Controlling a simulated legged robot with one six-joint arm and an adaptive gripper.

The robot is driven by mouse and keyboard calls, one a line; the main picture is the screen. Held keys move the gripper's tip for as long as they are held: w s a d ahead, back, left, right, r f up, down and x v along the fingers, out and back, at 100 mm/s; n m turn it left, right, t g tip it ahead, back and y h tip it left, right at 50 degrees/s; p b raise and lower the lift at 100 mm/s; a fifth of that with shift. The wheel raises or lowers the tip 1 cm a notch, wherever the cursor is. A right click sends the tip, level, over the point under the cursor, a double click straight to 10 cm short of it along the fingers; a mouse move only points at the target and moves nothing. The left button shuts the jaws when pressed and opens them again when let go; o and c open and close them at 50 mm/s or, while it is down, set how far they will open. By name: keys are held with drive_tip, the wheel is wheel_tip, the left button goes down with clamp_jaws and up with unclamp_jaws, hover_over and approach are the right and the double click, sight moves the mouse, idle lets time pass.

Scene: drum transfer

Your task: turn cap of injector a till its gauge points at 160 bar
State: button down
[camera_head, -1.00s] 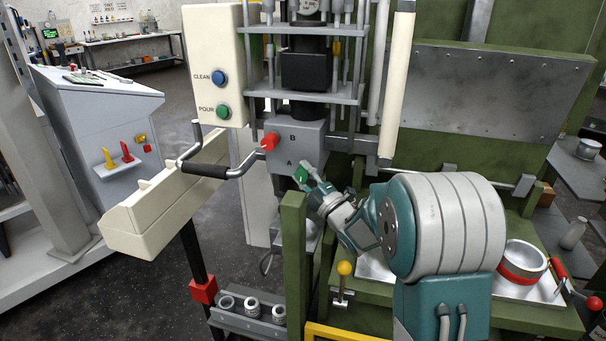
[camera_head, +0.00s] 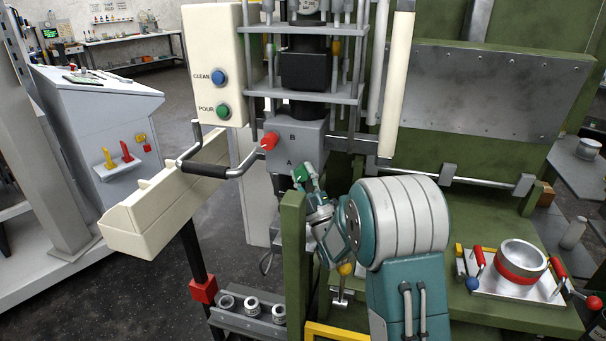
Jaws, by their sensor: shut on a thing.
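A grey block (camera_head: 308,134) carries the letters B and A on its face. A small green cap (camera_head: 300,174) sits just below the letter A and looks like the cap of injector a. My gripper (camera_head: 306,176) is shut on this green cap, its fingers hiding part of it. A red cap (camera_head: 269,141) sticks out beside the letter B, apart from my gripper.
A cranked handle (camera_head: 205,170) reaches out left of the block. A green post (camera_head: 292,245) stands close beside my gripper. A yellow-knobbed lever (camera_head: 345,269) is below my wrist. A red-banded pot (camera_head: 521,265) stands on a plate at right.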

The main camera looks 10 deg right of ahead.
drive_tip(key=shift+f, duration=0.3)
drive_tip(key=shift+c, duration=1.4)
unclamp_jaws()
drive_tip(key=shift+r, duration=0.2)
drive_tip(key=v, duration=0.7)
drive_tip(key=shift+s+f, duration=0.15)
drive_tip(key=shift+f, duration=0.1)
